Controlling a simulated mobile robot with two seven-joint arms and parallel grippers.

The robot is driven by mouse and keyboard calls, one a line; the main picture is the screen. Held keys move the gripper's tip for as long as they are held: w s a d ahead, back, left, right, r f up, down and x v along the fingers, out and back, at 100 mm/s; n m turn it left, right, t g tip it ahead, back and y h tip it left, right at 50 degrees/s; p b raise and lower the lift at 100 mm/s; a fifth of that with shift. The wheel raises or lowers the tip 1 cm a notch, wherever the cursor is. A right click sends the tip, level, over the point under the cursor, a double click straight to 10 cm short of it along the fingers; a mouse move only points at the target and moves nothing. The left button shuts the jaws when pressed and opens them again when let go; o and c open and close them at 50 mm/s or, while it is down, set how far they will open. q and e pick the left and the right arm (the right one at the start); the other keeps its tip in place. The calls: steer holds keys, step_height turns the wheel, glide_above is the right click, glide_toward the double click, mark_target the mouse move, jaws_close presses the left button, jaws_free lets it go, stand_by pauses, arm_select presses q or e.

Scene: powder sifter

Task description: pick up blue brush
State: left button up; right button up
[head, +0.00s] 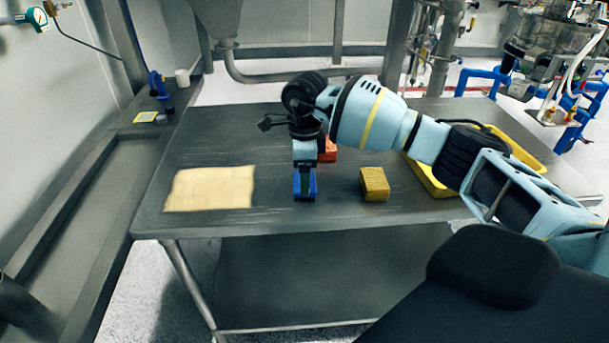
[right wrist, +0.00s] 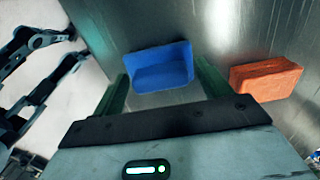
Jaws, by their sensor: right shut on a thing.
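The blue brush (head: 306,187) is at the middle of the metal table, near its front edge. My right gripper (head: 305,172) points down over it and is shut on it. In the right wrist view the brush (right wrist: 160,68) sits between the two green fingers of the gripper (right wrist: 160,85). The fingers hide its sides in part. I cannot tell whether the brush rests on the table or is slightly above it. My left gripper is not seen in the head view.
A yellow sponge-like block (head: 374,184) lies right of the brush. An orange block (head: 327,151) lies behind it and also shows in the right wrist view (right wrist: 264,79). A beige cloth (head: 210,188) lies at the left on the table (head: 240,140). A yellow tray (head: 432,184) stands at the right.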

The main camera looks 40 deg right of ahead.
steer(key=r, duration=0.3)
steer(key=shift+s+a+r, duration=0.15)
steer(key=shift+s, duration=0.1)
steer(key=s+a, duration=0.4)
steer(key=s, duration=0.2)
steer(key=s+a+r, duration=0.1)
steer(key=s+a, duration=0.2)
steer(key=s, duration=0.4)
steer(key=shift+s+a+r+b, duration=0.2)
steer(key=shift+a+r+b, duration=0.05)
steer(key=shift+a+b, duration=0.1)
steer(key=o, duration=0.4)
steer(key=shift+c, duration=1.2)
steer(key=shift+w, duration=0.1)
